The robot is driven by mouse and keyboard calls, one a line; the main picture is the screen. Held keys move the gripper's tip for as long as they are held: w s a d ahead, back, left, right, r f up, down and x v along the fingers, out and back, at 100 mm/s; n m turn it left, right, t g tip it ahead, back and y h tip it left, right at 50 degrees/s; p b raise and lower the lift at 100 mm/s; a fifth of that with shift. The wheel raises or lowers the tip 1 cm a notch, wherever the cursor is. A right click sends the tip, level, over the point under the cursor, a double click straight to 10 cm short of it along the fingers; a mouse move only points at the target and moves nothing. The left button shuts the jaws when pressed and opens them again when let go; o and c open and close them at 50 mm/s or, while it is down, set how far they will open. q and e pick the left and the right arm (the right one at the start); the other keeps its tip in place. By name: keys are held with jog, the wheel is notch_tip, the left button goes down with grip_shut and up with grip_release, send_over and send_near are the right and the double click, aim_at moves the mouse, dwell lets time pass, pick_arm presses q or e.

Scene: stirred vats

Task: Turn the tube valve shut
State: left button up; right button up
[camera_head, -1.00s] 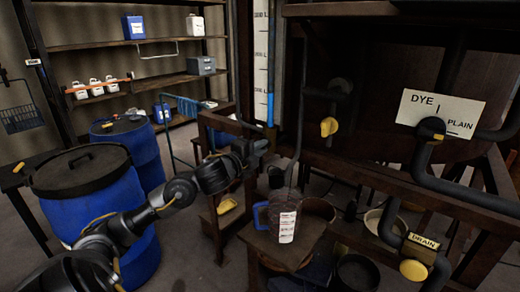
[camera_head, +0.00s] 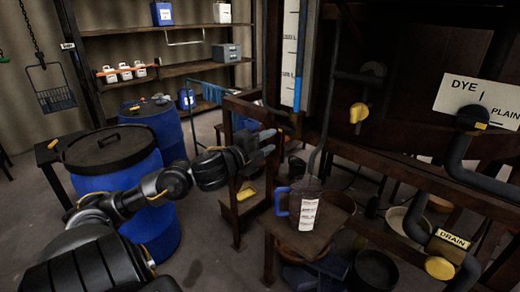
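A gauge strip with a thin clear tube holding blue liquid (camera_head: 298,92) stands upright on the dark vat. Pipework shows at the tube's foot, but I cannot make out a valve handle there. A yellow knob (camera_head: 359,112) sits on the vat front, right of the tube. My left gripper (camera_head: 274,141) is open and empty, its fingers pointing right. In the picture it is below and left of the tube's foot, and it appears apart from it. My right gripper is not in view.
A jug with a blue handle (camera_head: 304,208) stands on a low wooden stand, below my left gripper. Blue drums (camera_head: 160,205) stand at left. A DYE/PLAIN sign (camera_head: 482,98) and a yellow DRAIN knob (camera_head: 440,268) are at right. A wooden beam runs across the vat front.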

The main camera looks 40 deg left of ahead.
pick_arm(q)
jog(key=shift+s, duration=1.65)
jog(key=shift+d, duration=0.15)
